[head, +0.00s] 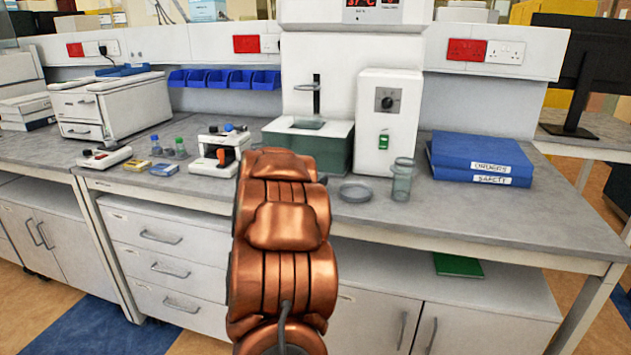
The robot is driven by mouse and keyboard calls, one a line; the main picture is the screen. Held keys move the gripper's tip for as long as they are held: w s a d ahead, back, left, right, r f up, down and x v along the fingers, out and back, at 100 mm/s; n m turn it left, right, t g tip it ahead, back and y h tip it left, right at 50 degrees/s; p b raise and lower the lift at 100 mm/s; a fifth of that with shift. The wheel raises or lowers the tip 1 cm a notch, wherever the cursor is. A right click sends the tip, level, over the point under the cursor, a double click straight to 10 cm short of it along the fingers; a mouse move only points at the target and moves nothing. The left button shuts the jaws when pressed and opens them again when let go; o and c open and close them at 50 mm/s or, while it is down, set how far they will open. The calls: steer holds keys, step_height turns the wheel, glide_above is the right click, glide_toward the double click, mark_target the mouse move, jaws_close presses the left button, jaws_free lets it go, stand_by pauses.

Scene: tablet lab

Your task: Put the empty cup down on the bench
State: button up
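A clear, greenish, see-through cup (402,182) stands upright on the grey bench (480,215), near its front edge and right of my arm. It looks empty, and nothing touches it that I can see. My copper-coloured arm rises in the middle of the head view and covers part of the bench. My gripper does not show; the arm may hide it.
A shallow round dish (355,192) lies left of the cup. A white device with a knob (388,125) stands behind it. Blue binders (480,158) lie to the right. A green-walled bath (320,145) stands behind my arm. The bench front right is clear.

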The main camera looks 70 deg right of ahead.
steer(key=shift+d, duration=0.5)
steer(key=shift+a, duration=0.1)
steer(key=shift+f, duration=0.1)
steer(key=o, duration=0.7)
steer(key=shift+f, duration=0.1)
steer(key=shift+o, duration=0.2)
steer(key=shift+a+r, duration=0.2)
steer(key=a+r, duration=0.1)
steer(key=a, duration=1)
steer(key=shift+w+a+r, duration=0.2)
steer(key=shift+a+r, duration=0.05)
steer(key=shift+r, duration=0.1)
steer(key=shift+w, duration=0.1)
